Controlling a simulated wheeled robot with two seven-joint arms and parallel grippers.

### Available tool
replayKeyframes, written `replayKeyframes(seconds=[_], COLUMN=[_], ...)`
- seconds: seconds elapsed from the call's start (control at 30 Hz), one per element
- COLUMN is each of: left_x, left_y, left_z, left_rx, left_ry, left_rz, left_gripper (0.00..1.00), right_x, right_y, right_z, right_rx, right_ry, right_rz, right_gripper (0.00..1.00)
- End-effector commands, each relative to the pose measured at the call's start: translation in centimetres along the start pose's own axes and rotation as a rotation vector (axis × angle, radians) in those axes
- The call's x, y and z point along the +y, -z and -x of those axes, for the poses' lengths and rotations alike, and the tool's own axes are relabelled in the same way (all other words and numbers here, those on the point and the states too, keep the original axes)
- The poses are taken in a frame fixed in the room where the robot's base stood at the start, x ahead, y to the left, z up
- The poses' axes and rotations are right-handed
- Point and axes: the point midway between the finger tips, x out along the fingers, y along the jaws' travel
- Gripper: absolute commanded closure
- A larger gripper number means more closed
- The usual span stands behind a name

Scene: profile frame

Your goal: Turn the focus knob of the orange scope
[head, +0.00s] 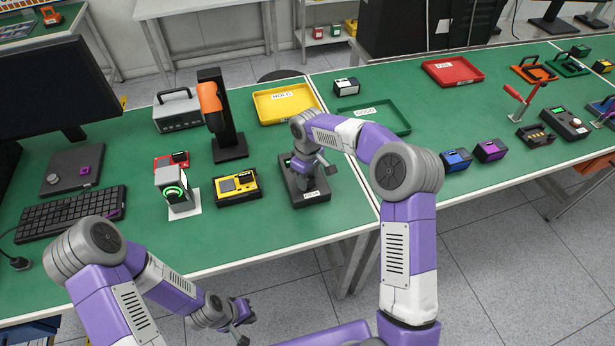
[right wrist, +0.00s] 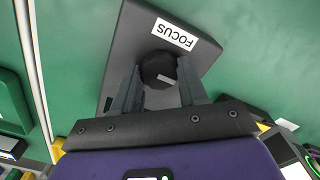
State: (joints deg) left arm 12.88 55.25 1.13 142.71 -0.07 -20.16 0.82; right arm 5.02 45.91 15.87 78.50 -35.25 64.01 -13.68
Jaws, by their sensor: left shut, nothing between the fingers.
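The orange scope (head: 211,104) stands upright on a black stand (head: 230,150) at the back left of the bench. A dark box (head: 318,197) labelled FOCUS sits to its right; it also shows in the right wrist view (right wrist: 125,50). Its black round knob (right wrist: 158,68) has a pale mark. My right gripper (right wrist: 159,66) has its fingers on both sides of the knob and appears shut on it; the arm hides most of this in the head view. My left gripper (head: 240,327) is shut and empty, low in front of the bench edge.
A yellow tray (head: 262,112) and a green tray (head: 400,128) lie behind the box. The bench in front of the box is clear.

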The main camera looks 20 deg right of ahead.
Motion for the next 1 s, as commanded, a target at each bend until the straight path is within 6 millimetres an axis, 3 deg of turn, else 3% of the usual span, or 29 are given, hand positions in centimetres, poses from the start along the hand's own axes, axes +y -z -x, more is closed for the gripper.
replayKeyframes(seconds=[0.03,0.1,0.47,1.0], left_x=[0.0,0.0,0.03,0.19], left_y=[0.0,0.0,-0.01,-0.03], left_z=[0.0,0.0,0.07,0.52], left_rx=[0.0,0.0,0.0,0.0], left_ry=[0.0,0.0,0.0,0.0], left_rz=[0.0,0.0,0.0,0.0], left_gripper=[1.0,1.0,1.0,1.0], right_x=[-0.02,-0.03,0.0,0.05], right_y=[0.01,0.01,0.01,0.06], right_z=[0.01,0.01,0.05,0.11], right_rx=[0.0,0.0,-0.001,0.0], right_ry=[0.0,0.001,-0.001,-0.001], right_rz=[0.0,0.0,-0.062,-0.507], right_gripper=[0.78,0.88,0.88,0.88])
